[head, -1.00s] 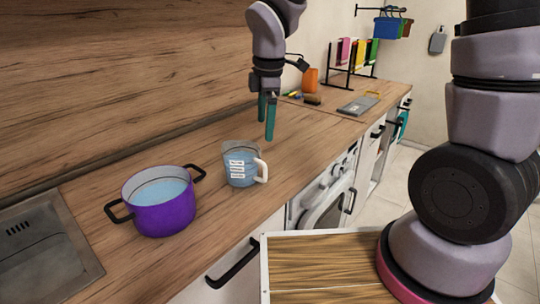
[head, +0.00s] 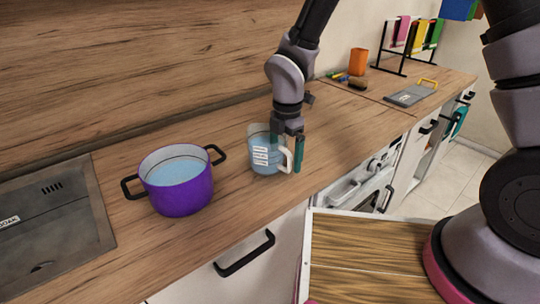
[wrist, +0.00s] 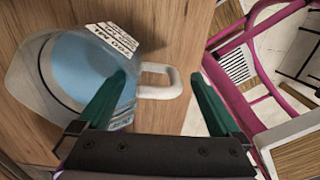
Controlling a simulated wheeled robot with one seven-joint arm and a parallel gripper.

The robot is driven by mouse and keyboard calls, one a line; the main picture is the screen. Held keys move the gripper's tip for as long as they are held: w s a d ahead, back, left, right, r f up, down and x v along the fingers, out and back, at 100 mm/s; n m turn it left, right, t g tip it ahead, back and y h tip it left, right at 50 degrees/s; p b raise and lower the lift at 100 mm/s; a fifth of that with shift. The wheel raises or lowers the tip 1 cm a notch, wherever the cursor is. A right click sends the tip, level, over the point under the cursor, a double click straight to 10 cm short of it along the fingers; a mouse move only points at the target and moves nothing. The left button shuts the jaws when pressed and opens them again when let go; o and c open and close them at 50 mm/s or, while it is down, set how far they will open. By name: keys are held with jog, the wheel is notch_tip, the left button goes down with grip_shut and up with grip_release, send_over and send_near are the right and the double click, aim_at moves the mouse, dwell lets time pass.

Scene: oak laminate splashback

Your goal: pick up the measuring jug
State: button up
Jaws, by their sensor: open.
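The measuring jug (head: 262,160) stands upright on the wooden counter, clear-sided with a white label, bluish contents and a white handle at its right. In the wrist view the jug (wrist: 85,65) fills the left side, its handle pointing right. My gripper (head: 287,161) is open at the jug's handle side, pointing down. In the wrist view its green fingers (wrist: 159,78) lie either side of the handle, the left one overlapping the jug's wall. I cannot tell whether either finger touches. One finger is partly hidden in the head view.
A purple pot (head: 180,194) with black handles stands left of the jug. An orange cup (head: 358,62), a grey board (head: 410,95) and a rack (head: 405,48) stand at the back right. The counter's front edge is close to the jug.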

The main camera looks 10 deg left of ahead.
aim_at(284, 168)
notch_tip(284, 168, down, 5)
jog(key=shift+a+r, duration=0.1)
grip_shut()
dwell(0.3)
